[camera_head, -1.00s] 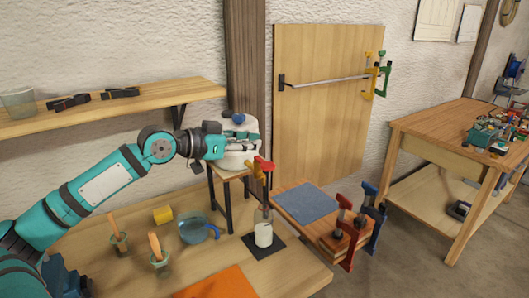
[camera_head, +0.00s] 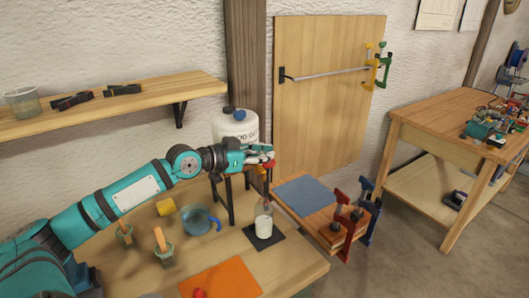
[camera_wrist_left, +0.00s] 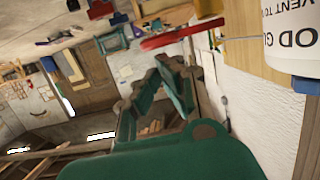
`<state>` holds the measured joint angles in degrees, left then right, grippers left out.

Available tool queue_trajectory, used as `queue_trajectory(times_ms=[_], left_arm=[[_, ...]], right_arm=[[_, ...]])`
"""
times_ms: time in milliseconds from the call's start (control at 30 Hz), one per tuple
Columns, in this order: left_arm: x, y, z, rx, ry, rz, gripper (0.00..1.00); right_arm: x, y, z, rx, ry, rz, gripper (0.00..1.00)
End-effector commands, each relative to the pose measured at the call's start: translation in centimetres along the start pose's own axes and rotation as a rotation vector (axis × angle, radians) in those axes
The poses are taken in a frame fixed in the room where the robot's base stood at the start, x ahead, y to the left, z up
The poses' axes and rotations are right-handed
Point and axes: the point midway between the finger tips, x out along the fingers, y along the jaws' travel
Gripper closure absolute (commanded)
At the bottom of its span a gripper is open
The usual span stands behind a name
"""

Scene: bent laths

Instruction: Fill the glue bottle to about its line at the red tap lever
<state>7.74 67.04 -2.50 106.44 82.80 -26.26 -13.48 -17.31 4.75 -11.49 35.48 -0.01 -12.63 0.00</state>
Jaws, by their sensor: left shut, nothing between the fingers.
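The glue bottle (camera_head: 263,227) stands upright on a black pad (camera_head: 274,239); its lower part looks white and its upper part clear. I cannot make out its line. The white glue container (camera_head: 232,126) stands behind my left gripper on a small stand. The red tap lever (camera_head: 268,173) is partly hidden by that gripper; it shows as a red bar in the left wrist view (camera_wrist_left: 182,37). My left gripper (camera_head: 271,155) is shut and empty, close by the lever above the bottle; contact is unclear. My right gripper is out of view.
Left of the bottle are a blue-handled glass jug (camera_head: 198,220), a yellow block (camera_head: 166,207) and brush pots (camera_head: 164,254). An orange mat (camera_head: 222,281) lies in front. Red and blue clamps (camera_head: 345,228) stand right, beside a blue-grey sheet (camera_head: 304,192).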

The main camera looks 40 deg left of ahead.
Motion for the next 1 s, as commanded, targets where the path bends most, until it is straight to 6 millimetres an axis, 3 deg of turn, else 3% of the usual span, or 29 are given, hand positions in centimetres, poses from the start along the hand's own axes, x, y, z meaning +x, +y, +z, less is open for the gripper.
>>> queue_trajectory(times_ms=[1000], left_arm=[[0.2, -0.2, 0.9, 0.116, -0.001, -0.028, 1.00]], right_arm=[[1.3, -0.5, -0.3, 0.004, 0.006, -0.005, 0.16]])
